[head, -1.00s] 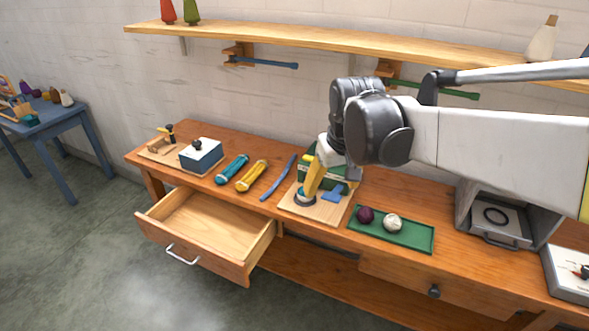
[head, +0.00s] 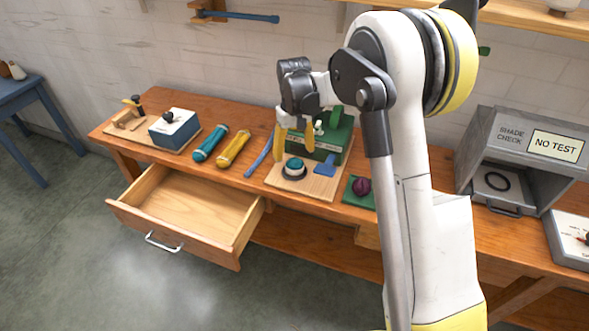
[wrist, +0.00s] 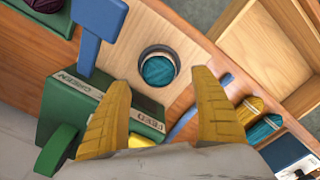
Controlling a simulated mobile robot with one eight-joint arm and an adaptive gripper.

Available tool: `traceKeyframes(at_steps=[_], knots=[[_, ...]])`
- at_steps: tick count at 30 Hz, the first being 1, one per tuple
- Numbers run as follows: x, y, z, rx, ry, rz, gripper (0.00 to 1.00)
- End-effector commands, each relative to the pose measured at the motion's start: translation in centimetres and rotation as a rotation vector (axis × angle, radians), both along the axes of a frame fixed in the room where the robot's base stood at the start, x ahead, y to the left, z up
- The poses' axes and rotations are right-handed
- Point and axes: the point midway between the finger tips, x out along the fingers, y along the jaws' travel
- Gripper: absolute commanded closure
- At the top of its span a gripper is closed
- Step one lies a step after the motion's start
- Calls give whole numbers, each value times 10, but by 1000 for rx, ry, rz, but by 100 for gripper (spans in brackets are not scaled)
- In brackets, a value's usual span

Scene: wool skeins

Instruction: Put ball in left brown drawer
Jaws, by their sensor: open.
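The left brown drawer (head: 180,205) is pulled open and empty below the bench top; part of it also shows in the wrist view (wrist: 262,48). A teal ball (head: 294,165) sits in a dark ring on a wooden board (head: 313,188); it also shows in the wrist view (wrist: 157,70). A dark purple ball (head: 361,187) lies on a green tray (head: 353,199), whose right part is hidden behind my arm. My gripper (head: 294,155) is open and empty above the board, its yellow fingers around the teal ball's area in view, apart from it.
A green box (head: 330,138) with a blue paddle (head: 325,168) stands behind the teal ball. Teal and yellow skeins (head: 233,148), a blue strip (head: 259,157) and a blue box (head: 174,129) lie left. A grey booth (head: 520,150) stands right. A shelf overhangs the back.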

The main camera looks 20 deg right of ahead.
Motion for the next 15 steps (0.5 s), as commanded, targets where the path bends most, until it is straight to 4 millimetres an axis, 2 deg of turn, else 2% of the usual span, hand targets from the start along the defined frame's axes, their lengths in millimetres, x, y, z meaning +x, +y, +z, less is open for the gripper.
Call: traceKeyframes(at_steps=[5, 10, 15], knots=[[1, -2, -18, 0, 0, 0, 25], [2, -3, -47, 0, -1, 0, 25], [1, -3, -55, 0, -1, 0, 25]])
